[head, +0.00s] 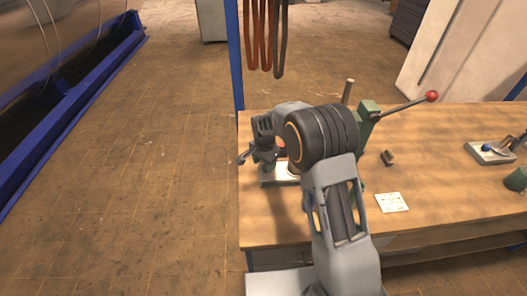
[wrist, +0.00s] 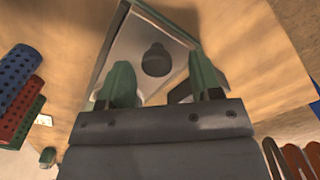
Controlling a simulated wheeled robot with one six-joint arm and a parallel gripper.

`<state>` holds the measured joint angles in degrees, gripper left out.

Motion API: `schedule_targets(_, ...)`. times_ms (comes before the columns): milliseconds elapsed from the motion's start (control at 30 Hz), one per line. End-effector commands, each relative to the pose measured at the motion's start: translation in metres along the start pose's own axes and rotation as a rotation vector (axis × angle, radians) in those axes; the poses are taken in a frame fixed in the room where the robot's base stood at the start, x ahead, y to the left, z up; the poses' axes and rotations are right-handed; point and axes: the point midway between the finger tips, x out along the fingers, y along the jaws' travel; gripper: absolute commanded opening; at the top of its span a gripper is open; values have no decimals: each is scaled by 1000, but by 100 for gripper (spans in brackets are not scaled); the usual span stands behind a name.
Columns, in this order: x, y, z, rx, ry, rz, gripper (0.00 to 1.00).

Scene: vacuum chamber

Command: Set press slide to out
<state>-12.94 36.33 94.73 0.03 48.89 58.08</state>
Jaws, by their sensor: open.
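The green press (head: 368,112) stands on the wooden bench, partly hidden behind my arm. Its lever ends in a red knob (head: 432,96). A pale metal plate, which looks like the press slide (head: 268,180), lies low at the bench's left end; my arm covers part of it. In the wrist view the plate (wrist: 130,62) carries a dark round knob (wrist: 156,60). My gripper (head: 262,150) is above the plate. In the wrist view the green fingertips of my gripper (wrist: 162,82) are spread apart with the knob beyond and between them. I cannot tell whether they touch anything.
A white card (head: 392,202) and a small brown block (head: 388,157) lie on the bench, right of my arm. A tray (head: 490,152) with small items is farther right. Hoses (head: 265,40) hang by a blue post (head: 235,55) behind.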

Motion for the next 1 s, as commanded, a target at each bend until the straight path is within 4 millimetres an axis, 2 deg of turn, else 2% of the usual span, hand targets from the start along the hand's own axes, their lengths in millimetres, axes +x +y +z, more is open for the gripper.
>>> schedule_targets(400, -82, 0, 0, 0, 2, -5, 59)
schedule_targets(600, -111, 0, 0, 1, 1, -3, 59)
schedule_targets(800, -124, 0, 0, 1, 0, -2, 59)
schedule_targets(1000, -127, 0, 0, 1, -1, -1, 59)
